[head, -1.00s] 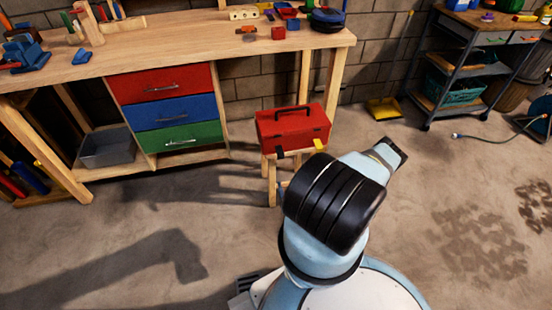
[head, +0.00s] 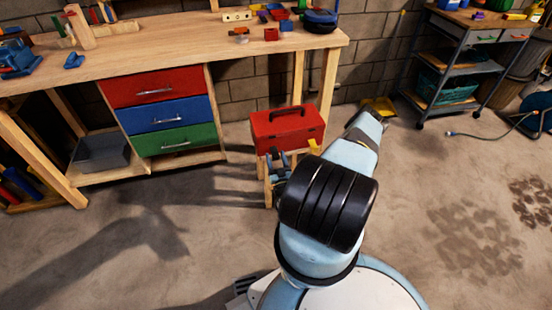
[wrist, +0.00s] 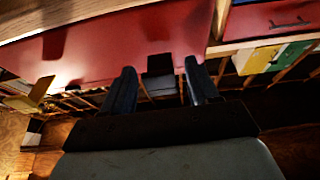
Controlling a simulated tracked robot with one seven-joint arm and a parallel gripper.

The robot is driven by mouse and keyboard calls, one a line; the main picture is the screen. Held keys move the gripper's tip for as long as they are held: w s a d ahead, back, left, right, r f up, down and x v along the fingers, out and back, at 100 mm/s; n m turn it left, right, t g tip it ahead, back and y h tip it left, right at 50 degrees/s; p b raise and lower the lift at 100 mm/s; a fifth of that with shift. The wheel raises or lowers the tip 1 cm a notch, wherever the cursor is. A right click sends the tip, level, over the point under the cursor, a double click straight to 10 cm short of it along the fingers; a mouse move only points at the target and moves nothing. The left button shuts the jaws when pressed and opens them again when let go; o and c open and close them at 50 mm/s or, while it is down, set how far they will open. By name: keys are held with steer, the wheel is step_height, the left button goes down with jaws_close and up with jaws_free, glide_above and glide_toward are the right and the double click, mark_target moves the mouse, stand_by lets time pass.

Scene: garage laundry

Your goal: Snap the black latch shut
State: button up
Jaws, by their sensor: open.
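The red toolbox (head: 286,131) stands on a small wooden stool in front of the workbench, its black handle on top. Its black latch (wrist: 160,66) shows in the wrist view at the box's front edge, between my fingertips. It seems to stick out from the box. The yellow latch (head: 314,146) juts out at the right of the box front; it also shows at the left in the wrist view (wrist: 38,92). My gripper (head: 278,160) is open, with one finger on each side of the black latch. I cannot tell whether they touch it. In the head view, my gripper hides the black latch.
The wooden workbench (head: 190,45) with red, blue and green drawers stands behind and left of the toolbox. A grey bin (head: 101,152) sits on its low shelf. A metal cart (head: 470,65) stands at the far right. The concrete floor on the right is mostly clear.

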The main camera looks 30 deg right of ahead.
steer(key=shift+w, duration=0.15)
steer(key=c, duration=0.9)
steer(key=shift+d, duration=0.15)
steer(key=shift+c, duration=0.3)
steer(key=shift+r, duration=0.1)
